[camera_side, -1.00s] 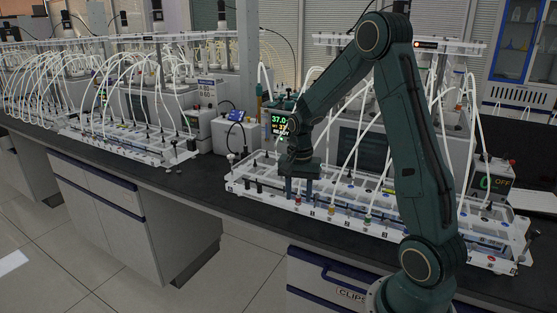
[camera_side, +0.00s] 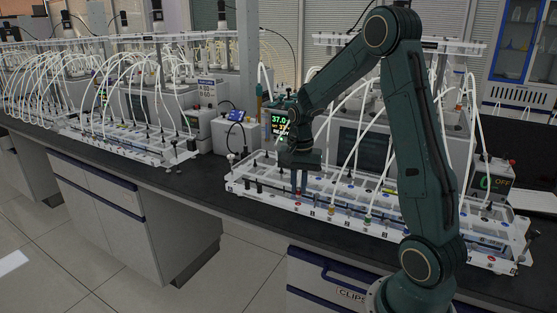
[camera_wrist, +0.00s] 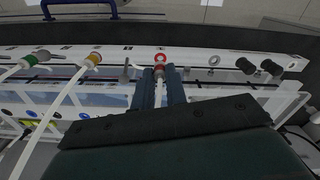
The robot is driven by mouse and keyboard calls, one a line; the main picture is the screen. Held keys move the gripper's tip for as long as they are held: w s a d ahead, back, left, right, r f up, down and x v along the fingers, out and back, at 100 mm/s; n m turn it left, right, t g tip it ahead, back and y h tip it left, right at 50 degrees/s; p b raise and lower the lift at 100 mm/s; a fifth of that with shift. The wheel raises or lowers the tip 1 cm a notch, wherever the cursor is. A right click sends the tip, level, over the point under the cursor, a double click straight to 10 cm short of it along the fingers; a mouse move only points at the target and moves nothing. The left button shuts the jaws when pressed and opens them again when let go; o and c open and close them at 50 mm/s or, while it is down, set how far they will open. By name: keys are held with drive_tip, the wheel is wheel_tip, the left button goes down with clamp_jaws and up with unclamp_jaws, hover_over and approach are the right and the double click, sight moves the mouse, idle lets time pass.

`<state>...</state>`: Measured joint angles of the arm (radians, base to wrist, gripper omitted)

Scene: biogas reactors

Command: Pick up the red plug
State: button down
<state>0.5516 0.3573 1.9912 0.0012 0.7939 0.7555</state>
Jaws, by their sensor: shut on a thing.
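The red plug (camera_wrist: 160,58) shows in the wrist view as a red ring with a pale centre, at the edge of the white rail. My gripper (camera_wrist: 160,74) has its two fingers close together on either side of the plug's body, shut on it. In the side view, my gripper (camera_side: 298,190) points down at the front left part of the near rack. The plug is small there and mostly hidden by the fingers. I cannot tell whether it is clear of the rail.
A yellow plug (camera_wrist: 95,58) and a green plug (camera_wrist: 30,60) with white tubes stand left of the red one in the wrist view. Dark knobs (camera_wrist: 245,65) stand to the right. In the side view, a monitor (camera_side: 280,122) stands behind my gripper.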

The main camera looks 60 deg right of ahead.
sight(299, 188)
wheel_tip(299, 188, up, 18)
drive_tip(key=shift+f, duration=0.25)
drive_tip(key=shift+r, duration=1.65)
idle(1.1)
drive_tip(key=shift+r, duration=0.6)
drive_tip(key=w, duration=0.8)
drive_tip(key=shift+w, duration=0.25)
idle(0.5)
drive_tip(key=shift+f, duration=0.15)
